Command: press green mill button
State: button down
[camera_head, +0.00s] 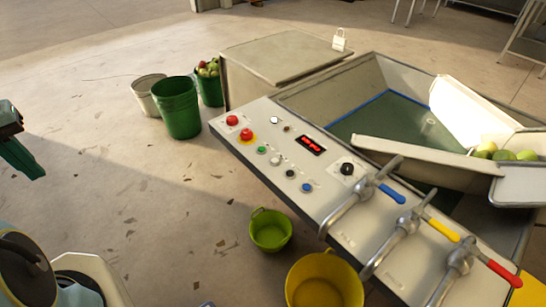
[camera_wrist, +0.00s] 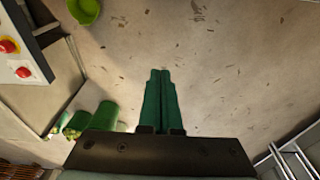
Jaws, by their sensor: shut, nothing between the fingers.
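The small green button (camera_head: 262,150) sits on the pale slanted control panel (camera_head: 322,206). It is just below the red mushroom button on a yellow base (camera_head: 246,135) and beside a grey knob (camera_head: 275,159). My gripper (camera_head: 40,175) is at the far left of the head view, well away from the panel, over open floor. In the wrist view my green fingers (camera_wrist: 160,72) are together and empty, seen against the floor. Only a corner of the panel with two red buttons (camera_wrist: 8,46) shows there. The green button is not visible in the wrist view.
The panel also carries a red display (camera_head: 310,145), a black knob (camera_head: 347,168), a blue button (camera_head: 307,187) and coloured lever handles (camera_head: 391,193). A green bin (camera_head: 178,108), green bucket (camera_head: 270,230) and yellow bucket (camera_head: 325,282) stand nearby.

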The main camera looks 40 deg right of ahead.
dwell(0.3)
jog(key=w+d+f+m+t+h+p, duration=0.1)
jog(key=w+d+f+m+t+p, duration=0.15)
jog(key=w+d+m, duration=0.75)
jog(key=w+d+f+m+t+h, duration=0.1)
jog(key=d+f+m+h, duration=0.15)
jog(key=d, duration=0.75)
jog(key=d+f+m+h, duration=0.1)
jog(key=d+m, duration=0.2)
jog(key=d, duration=0.6)
jog(key=s+d+f+m+g+h, duration=0.2)
jog(key=s+d+f+m, duration=0.1)
jog(key=s+d+m, duration=0.2)
jog(key=s+d+f+m+g+h+p, duration=0.1)
jog(key=s+d+m, duration=0.4)
jog(key=s+d, duration=0.5)
jog(key=d+f+g+h, duration=0.1)
jog(key=d+f, duration=0.1)
jog(key=d, duration=0.2)
jog(key=shift+g, duration=0.35)
jog(key=shift+h, duration=0.25)
